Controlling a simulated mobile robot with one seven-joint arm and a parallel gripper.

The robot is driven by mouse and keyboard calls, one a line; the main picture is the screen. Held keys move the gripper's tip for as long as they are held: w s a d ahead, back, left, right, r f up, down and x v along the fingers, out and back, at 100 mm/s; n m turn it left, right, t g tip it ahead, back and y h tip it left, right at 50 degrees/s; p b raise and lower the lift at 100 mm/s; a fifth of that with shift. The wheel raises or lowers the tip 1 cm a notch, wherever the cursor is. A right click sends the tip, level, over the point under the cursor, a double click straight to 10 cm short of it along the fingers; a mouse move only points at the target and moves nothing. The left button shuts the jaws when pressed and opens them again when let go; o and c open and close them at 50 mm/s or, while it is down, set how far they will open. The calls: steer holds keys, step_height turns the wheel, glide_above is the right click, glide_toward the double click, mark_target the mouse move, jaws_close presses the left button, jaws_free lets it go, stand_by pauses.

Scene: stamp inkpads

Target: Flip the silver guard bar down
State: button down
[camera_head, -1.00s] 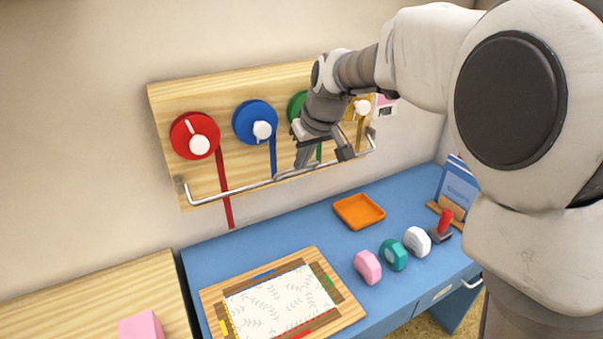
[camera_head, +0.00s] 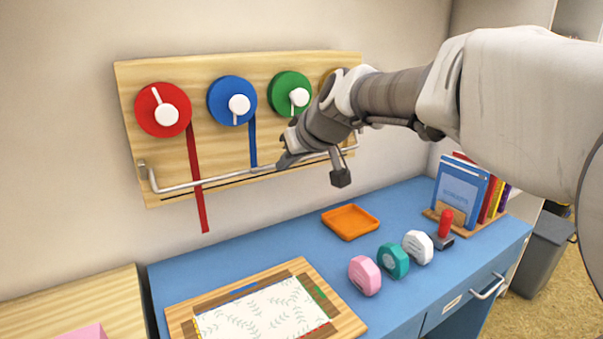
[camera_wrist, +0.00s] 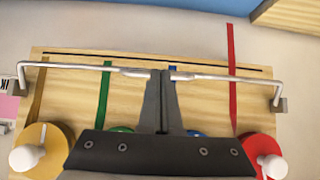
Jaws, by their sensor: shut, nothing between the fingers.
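The silver guard bar (camera_head: 215,181) runs along the lower part of a wooden wall board (camera_head: 205,148), held by a bracket at each end. In the wrist view the bar (camera_wrist: 85,68) crosses the board near its slot, with my gripper (camera_wrist: 161,74) over its middle. The fingers are together and empty. In the head view my gripper (camera_head: 285,160) is at the bar, right of its centre. Whether the fingertips touch the bar is not clear. Red (camera_head: 205,200) and blue (camera_head: 253,145) ribbons hang behind the bar; the red one extends below the board.
Red (camera_head: 145,117), blue (camera_head: 220,90) and green (camera_head: 283,84) spools are on the board; a yellow one is partly hidden by my arm.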

steer(key=shift+w+a+f+b, duration=0.15)
steer(key=shift+w+f+b, duration=0.05)
steer(key=shift+f+b, duration=0.6)
steer(key=shift+w+a+f+b, duration=0.15)
steer(key=shift+w+f+b, duration=0.05)
steer(key=shift+f+b, duration=0.55)
steer(key=shift+f, duration=0.1)
stand_by(1.2)
